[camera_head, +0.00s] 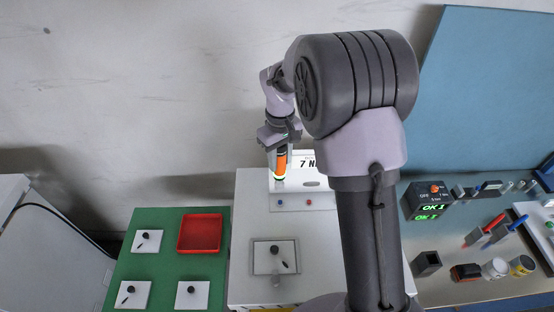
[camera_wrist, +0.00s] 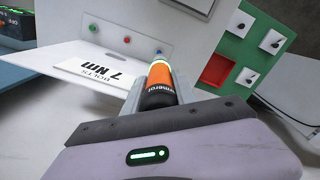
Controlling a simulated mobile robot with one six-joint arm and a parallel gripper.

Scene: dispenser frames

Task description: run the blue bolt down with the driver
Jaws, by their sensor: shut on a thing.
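My gripper (camera_head: 280,139) is shut on the driver (camera_head: 281,163), an orange and black tool with a glowing ring at its lower end. In the wrist view the driver (camera_wrist: 159,85) points away from my gripper toward the white fixture. The blue bolt (camera_head: 280,202) is on the fixture's front strip, just below the driver's lower end in the head view. It also shows in the wrist view (camera_wrist: 158,50), just beyond the driver's glowing end. I see no contact, and the driver's bit is hidden. A red bolt (camera_head: 309,202) is beside it; a green bolt (camera_wrist: 93,28) is farther along.
A 7 Nm label (camera_wrist: 103,70) stands by the bolts. A green board (camera_head: 143,220) with a red tray (camera_head: 200,233) and white plates is at left. A grey frame (camera_head: 274,257) lies in front. A display (camera_head: 428,200) reads OK at right, near several tools.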

